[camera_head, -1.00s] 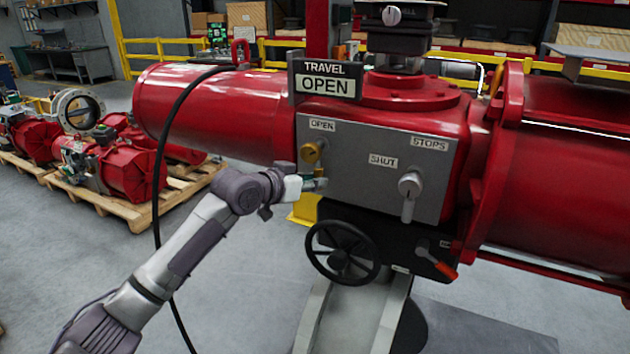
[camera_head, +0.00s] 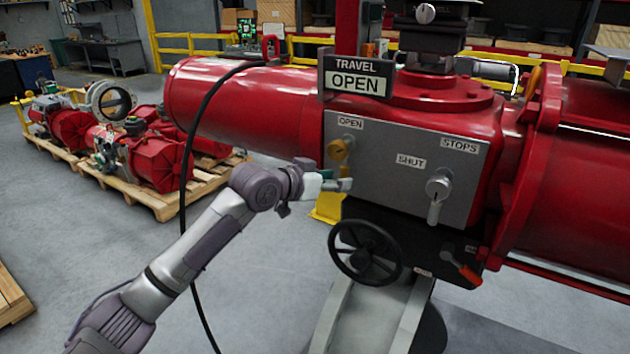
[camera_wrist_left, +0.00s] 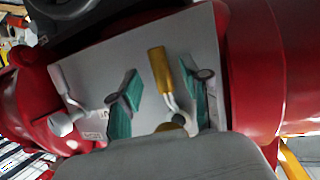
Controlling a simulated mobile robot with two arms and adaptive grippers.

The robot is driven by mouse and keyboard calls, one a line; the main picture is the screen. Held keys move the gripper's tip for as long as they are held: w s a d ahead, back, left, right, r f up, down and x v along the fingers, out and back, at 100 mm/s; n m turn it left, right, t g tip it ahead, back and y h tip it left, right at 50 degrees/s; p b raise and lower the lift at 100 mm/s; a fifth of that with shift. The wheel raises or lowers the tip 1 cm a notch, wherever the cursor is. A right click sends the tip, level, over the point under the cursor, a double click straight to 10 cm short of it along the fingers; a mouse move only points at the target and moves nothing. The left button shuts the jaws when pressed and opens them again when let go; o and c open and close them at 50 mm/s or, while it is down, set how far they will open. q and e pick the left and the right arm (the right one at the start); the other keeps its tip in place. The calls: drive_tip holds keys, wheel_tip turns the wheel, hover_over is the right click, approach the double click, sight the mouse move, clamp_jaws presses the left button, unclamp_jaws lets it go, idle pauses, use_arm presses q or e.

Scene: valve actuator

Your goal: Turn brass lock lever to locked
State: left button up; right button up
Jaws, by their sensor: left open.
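The brass lock lever (camera_head: 341,149) is on the grey panel (camera_head: 390,193) of the red valve actuator, just below the OPEN label. In the left wrist view the brass lever (camera_wrist_left: 160,72) appears between the two teal fingers. My left gripper (camera_head: 342,183) is just below the lever in the head view. In the left wrist view the gripper (camera_wrist_left: 160,98) has its fingers spread wide, with a gap on both sides of the lever. I cannot tell how far the fingertips are from the panel. My right gripper is in neither view.
A black handwheel (camera_head: 366,252) and a red-handled lever (camera_head: 463,268) are below. Pallets with red actuators stand at left.

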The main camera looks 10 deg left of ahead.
use_arm(q)
drive_tip(key=v, duration=1)
